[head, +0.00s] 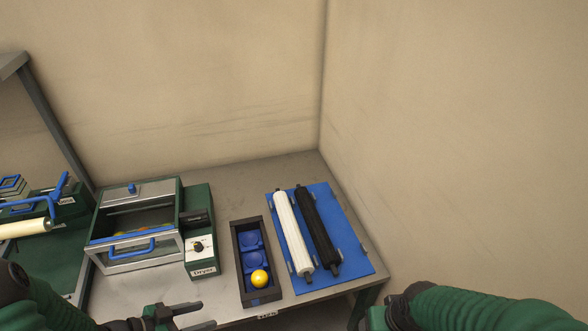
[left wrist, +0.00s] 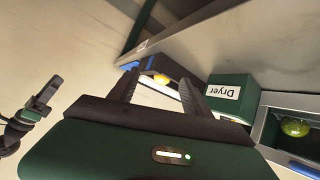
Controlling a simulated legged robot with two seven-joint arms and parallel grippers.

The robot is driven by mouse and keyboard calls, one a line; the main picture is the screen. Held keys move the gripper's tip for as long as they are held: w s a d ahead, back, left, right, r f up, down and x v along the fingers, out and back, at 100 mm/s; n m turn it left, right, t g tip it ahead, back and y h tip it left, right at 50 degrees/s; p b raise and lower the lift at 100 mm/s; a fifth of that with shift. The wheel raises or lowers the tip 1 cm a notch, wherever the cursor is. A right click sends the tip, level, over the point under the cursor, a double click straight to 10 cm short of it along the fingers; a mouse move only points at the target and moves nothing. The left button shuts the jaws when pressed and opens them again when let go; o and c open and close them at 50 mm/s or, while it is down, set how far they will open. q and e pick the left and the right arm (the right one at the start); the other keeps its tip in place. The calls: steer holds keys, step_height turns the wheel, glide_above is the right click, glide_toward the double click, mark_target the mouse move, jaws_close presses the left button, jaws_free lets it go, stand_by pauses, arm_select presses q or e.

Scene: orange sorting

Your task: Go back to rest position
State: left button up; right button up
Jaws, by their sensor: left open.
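My left gripper (head: 200,314) is open and empty at the bottom of the head view, in front of the table edge. In the left wrist view its two fingers (left wrist: 165,92) stand apart with nothing between their tips. A round yellow fruit (head: 259,279) sits in the front hollow of a dark tray (head: 237,262) with blue hollows, right of my left gripper and apart from it. The two hollows behind it are empty. My right arm shows at the lower right of the head view; its fingers are cut off or unclear.
A green dryer (head: 202,262) with a blue-handled glass-fronted box (head: 137,262) stands left of the tray, with coloured fruit inside. A blue board (head: 343,262) with a white roller (head: 291,235) and black roller (head: 318,232) lies right. Walls close the back and right.

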arm_select(q)
steer(key=w+a+r+n+y, duration=0.35)
steer(key=w+a+y, duration=0.2)
steer(key=y, duration=0.25)
steer(key=s+d+r+n+g+y, duration=0.1)
steer(key=s+d+r+n+g, duration=0.2)
steer(key=s+d, duration=0.5)
steer(key=shift+s+d+r+n+g, duration=0.3)
steer(key=shift+s+d+r+n, duration=0.1)
steer(key=shift+s+r+n, duration=0.4)
steer(key=shift+d+r, duration=0.1)
steer(key=shift+d, duration=0.1)
